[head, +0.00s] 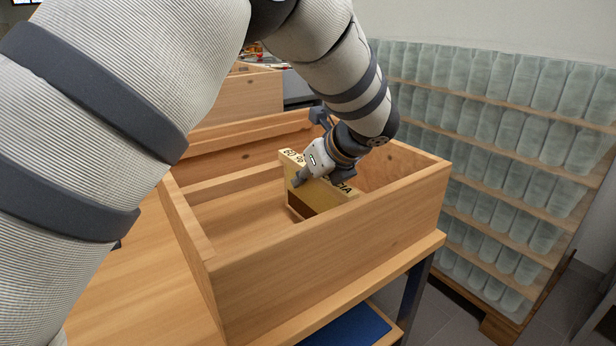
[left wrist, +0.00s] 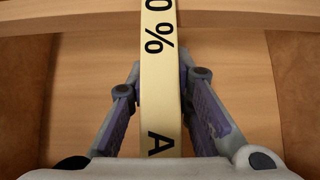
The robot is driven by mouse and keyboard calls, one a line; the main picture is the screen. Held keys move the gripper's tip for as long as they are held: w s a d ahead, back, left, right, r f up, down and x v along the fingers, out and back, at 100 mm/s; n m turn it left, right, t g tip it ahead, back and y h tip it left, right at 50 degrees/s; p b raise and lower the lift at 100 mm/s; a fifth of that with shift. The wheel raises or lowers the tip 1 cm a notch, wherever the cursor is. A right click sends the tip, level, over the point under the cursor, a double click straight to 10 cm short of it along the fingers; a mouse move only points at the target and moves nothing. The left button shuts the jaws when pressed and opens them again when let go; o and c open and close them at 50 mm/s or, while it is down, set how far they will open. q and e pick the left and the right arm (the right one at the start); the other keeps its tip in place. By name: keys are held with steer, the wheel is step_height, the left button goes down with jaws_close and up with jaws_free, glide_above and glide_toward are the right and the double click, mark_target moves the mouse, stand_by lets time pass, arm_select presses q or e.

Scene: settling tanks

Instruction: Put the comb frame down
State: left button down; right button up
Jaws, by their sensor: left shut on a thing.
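The comb frame (head: 322,188) is upright inside an open wooden box (head: 330,262), with a pale yellow top bar with black lettering and a dark brown lower part. My left gripper (head: 318,178) reaches down from above and is shut on the frame's top bar. In the left wrist view the top bar (left wrist: 160,75) runs between the two fingers (left wrist: 162,105), and "0 %" and "A" can be read on it. The frame's lower edge is hidden behind the box's near wall, so I cannot tell whether it touches the floor. My right gripper is not in view.
The box stands on a wooden table (head: 128,290) near its right edge. Another wooden box (head: 238,98) stands behind. A rack of glass jars (head: 500,130) stands to the right. A blue panel (head: 350,328) lies low under the table. The box's left part looks empty.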

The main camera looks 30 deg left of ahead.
arm_select(q)
steer(key=shift+r, duration=0.15)
steer(key=shift+f, duration=0.35)
steer(key=c, duration=1.4)
jaws_free()
steer(key=shift+f, duration=0.15)
steer(key=shift+c, duration=0.2)
steer(key=v, duration=0.6)
steer(key=p+v, duration=0.1)
steer(key=v, duration=0.5)
steer(key=shift+w+a+r, duration=0.1)
steer(key=shift+a+r, duration=0.15)
steer(key=shift+d+r, duration=0.2)
steer(key=shift+d, duration=0.1)
